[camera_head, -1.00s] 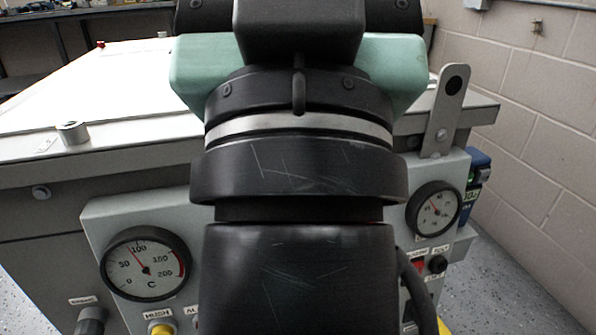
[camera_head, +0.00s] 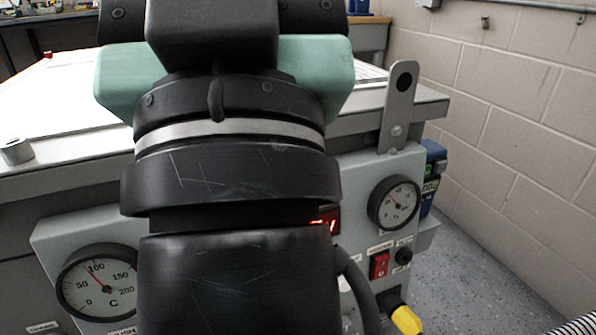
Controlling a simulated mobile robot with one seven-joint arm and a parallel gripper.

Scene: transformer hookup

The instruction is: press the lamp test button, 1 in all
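The grey control panel (camera_head: 340,185) is on the front of a large grey cabinet. A small round black button (camera_head: 403,257) sits at its right side, below the right gauge, with small white labels above and below it. The labels are too small to read surely, so I cannot confirm that it is the lamp test button. My black and green arm fills the middle of the view and hides the centre of the panel. My gripper's fingers are out of view, so its distance from the button does not show.
A red rocker switch (camera_head: 380,265) is just left of the black button. A yellow-ended connector (camera_head: 405,320) sticks out below. Gauges are at left (camera_head: 97,283) and right (camera_head: 393,202). A metal lever (camera_head: 398,105) rises above. Open floor lies right, before a block wall (camera_head: 520,110).

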